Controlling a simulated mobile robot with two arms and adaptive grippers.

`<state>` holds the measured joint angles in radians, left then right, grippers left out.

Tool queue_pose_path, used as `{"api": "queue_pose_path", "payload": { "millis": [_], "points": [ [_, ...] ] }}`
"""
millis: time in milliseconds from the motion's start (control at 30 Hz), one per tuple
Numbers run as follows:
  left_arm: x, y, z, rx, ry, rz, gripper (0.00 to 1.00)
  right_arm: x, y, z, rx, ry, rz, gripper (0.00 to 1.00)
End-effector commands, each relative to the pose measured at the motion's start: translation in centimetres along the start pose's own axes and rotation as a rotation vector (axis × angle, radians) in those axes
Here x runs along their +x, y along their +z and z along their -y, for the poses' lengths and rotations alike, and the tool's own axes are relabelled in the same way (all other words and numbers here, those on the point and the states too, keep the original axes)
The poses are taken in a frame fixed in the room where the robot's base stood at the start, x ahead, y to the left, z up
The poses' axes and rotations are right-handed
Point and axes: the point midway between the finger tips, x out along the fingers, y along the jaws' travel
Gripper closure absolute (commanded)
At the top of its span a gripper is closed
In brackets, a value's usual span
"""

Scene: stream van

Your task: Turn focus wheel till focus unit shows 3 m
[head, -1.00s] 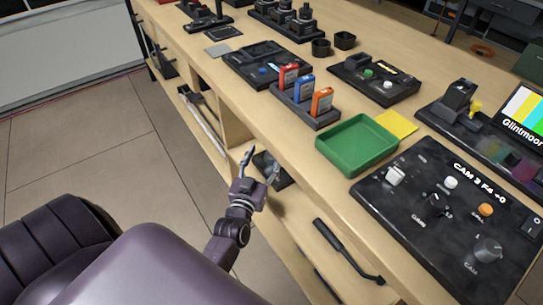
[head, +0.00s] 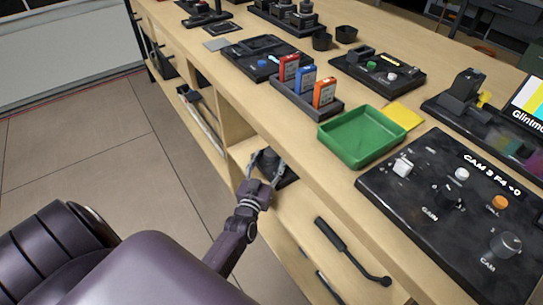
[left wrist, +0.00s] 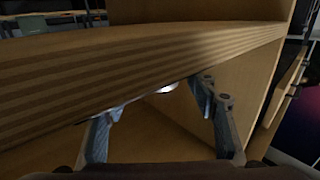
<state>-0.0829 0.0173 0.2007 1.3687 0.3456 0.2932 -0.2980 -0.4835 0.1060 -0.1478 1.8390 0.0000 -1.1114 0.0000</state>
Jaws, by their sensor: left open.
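I cannot tell for sure which unit is the focus unit. One candidate is a small black unit (head: 378,72) with a lit display, a green button and a pale knob, on the bench's far side. Another is a black unit (head: 262,60) with a small bright display and a blue button. No distance reading is legible on either. My left gripper (head: 267,163) is open and empty, below the bench top's front edge, at an open shelf, apart from both units. In the left wrist view its open fingers (left wrist: 155,105) face the wooden edge. My right gripper is not in view.
The wooden bench top (head: 345,185) overhangs the shelf, where a dark object (head: 289,174) sits behind my left gripper. A green tray (head: 362,137), a card holder (head: 305,98) and the CAM 3 panel (head: 440,215) crowd the bench. The floor at left is clear.

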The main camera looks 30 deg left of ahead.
Motion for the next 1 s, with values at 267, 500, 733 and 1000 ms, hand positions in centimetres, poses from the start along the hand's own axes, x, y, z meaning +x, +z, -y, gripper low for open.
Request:
{"api": "queue_pose_path", "payload": {
  "millis": [267, 500, 733, 1000],
  "points": [
    [2.6, 0.0, 0.1, 0.0, 0.0, 0.0, 0.46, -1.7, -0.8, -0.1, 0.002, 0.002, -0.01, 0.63],
    [2.9, 0.0, 0.1, 0.0, -0.001, 0.0, 0.46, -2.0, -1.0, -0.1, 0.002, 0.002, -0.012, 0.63],
    [2.9, -0.1, 0.1, 0.001, 0.0, 0.0, 0.62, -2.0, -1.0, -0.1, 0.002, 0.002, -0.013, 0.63],
    [2.9, 0.0, 0.1, 0.0, -0.001, 0.0, 0.89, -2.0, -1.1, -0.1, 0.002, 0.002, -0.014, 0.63]
  ]
}}
